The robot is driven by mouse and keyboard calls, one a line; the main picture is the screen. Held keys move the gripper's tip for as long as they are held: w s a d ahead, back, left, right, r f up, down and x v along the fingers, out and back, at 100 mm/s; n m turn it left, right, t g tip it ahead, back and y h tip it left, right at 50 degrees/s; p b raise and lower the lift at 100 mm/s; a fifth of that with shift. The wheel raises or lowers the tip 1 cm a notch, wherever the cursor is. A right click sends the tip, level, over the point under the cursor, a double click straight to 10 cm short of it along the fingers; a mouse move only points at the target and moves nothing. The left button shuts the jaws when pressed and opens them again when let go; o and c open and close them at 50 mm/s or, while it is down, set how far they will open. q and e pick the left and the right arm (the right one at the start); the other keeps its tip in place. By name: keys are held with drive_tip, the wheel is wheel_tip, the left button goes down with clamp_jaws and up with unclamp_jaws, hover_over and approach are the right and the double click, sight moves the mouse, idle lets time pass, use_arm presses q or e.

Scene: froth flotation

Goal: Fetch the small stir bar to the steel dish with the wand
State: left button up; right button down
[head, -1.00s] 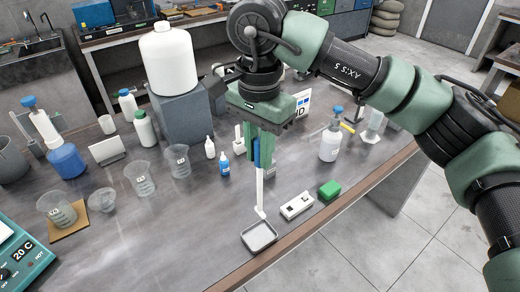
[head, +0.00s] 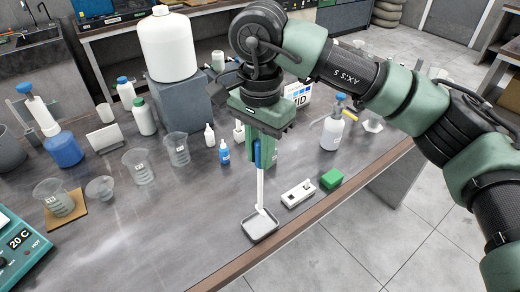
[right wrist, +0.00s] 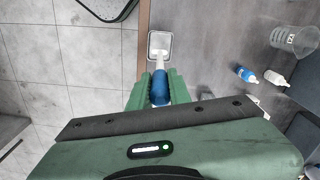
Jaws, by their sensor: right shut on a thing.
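My right gripper (head: 262,160) is shut on the wand, by its blue handle (right wrist: 160,94). The wand's white shaft (head: 260,186) points down, and its white foot is at the far edge of the steel dish (head: 260,235), over the rim. The dish is a shallow square tray near the table's front edge. It also shows in the right wrist view (right wrist: 168,38), beyond the gripper (right wrist: 160,80). I cannot tell whether the wand's foot touches the dish. I cannot make out the small stir bar; it may be hidden at the foot. My left gripper is not in view.
A white box (head: 298,193) and a green block (head: 331,179) lie right of the dish. Small bottles (head: 224,152) and beakers (head: 138,167) stand behind and left. A grey block (head: 183,106) bears a large white jug (head: 168,48). The table left of the dish is clear.

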drive_tip(key=shift+f, duration=0.15)
wheel_tip(320, 180, down, 7)
drive_tip(key=b, duration=0.6)
idle(1.6)
drive_tip(key=shift+s+f+b, duration=0.15)
drive_tip(key=shift+f+b, duration=0.1)
drive_tip(key=shift+b, duration=0.25)
idle(1.0)
drive_tip(key=shift+r, duration=0.1)
drive_tip(key=shift+r+p, duration=2.5)
drive_tip(key=shift+r, duration=2.1)
